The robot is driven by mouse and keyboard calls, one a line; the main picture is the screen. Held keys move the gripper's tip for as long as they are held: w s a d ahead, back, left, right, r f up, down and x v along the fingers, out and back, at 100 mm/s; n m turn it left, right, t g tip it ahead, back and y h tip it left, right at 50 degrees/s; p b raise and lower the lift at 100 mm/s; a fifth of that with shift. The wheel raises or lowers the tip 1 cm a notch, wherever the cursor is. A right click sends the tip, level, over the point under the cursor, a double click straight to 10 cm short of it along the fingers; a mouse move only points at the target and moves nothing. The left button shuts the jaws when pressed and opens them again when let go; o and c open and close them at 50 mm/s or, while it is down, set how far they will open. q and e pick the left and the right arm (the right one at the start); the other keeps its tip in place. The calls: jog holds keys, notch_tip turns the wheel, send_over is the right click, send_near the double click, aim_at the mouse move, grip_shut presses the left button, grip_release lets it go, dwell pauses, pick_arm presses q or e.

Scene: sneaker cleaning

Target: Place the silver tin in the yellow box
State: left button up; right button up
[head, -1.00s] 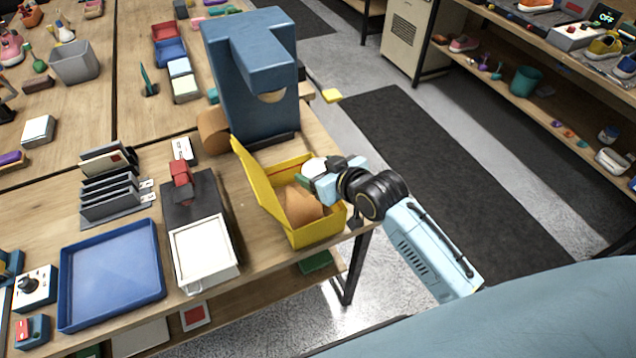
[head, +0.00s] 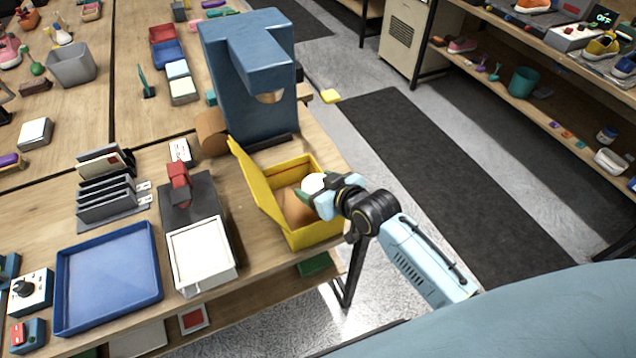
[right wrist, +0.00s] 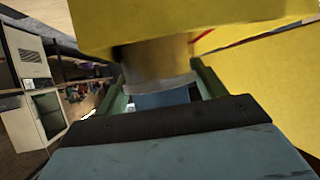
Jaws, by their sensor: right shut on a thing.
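The yellow box (head: 318,234) stands at the table's right edge with its lid tipped open to the left. A brown shape (head: 296,209) shows inside it. My right gripper (head: 311,192) is over the box's right side. It is shut on the silver tin (head: 313,183), whose pale round end shows in the head view. In the right wrist view the tin (right wrist: 155,62) sits between the greenish fingers, with the yellow box (right wrist: 260,75) close around it. I cannot tell whether the tin touches the box. My left gripper is not in view.
A tall blue machine (head: 245,90) stands behind the box. A dark stand with a white tray (head: 202,252), a blue tray (head: 108,278) and a grey rack (head: 105,205) lie to the left. The table edge and floor are just right of the box.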

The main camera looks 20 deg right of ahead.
jog(key=o, duration=1)
jog(key=shift+r, duration=0.25)
jog(key=p+v, duration=0.1)
jog(key=v, duration=1.1)
jog(key=shift+r, duration=0.3)
